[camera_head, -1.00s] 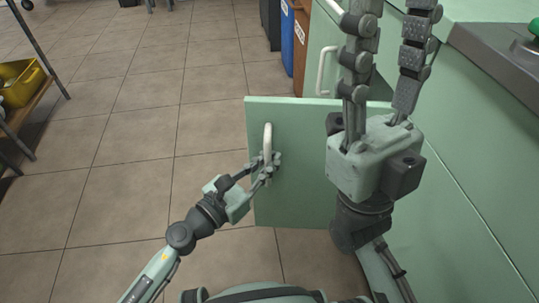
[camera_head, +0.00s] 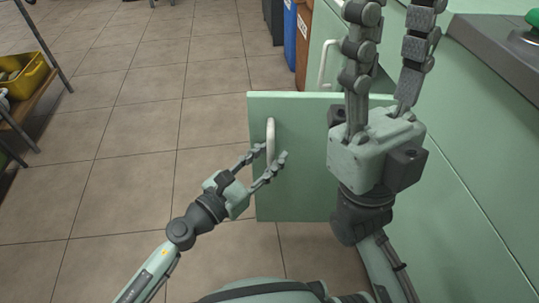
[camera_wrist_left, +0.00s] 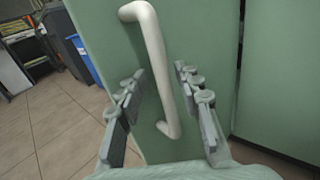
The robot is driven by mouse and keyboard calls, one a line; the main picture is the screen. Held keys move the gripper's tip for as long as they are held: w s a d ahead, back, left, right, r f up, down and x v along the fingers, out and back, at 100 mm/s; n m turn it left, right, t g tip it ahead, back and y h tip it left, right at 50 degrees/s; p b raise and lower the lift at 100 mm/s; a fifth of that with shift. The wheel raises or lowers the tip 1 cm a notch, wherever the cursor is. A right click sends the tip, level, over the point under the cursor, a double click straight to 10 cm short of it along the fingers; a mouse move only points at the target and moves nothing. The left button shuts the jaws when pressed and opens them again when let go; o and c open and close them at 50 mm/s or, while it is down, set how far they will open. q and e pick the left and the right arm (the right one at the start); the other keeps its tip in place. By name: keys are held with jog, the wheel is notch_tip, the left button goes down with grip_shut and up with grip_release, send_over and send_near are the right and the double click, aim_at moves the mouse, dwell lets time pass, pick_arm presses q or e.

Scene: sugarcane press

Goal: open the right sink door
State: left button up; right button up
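The green sink door (camera_head: 300,190) stands swung out from the green cabinet in the head view, with a white bar handle (camera_head: 270,140) near its free left edge. My left gripper (camera_head: 270,158) is open at the handle, its two fingers spread. In the left wrist view the handle (camera_wrist_left: 155,65) runs between the open fingers (camera_wrist_left: 165,90), with clear gaps on both sides. My right gripper (camera_head: 385,55) is large in the head view, fingers apart and empty, above the door and hiding part of it.
Another door handle (camera_head: 326,65) is on the cabinet farther back. Blue (camera_head: 290,35) and brown (camera_head: 303,45) bins stand beyond it. A yellow container (camera_head: 27,78) sits on a shelf at left. The tiled floor (camera_head: 130,120) left of the door is clear.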

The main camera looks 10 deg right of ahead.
pick_arm(q)
jog(key=shift+s+d, duration=0.1)
jog(key=shift+s, duration=0.1)
jog(key=v, duration=1.2)
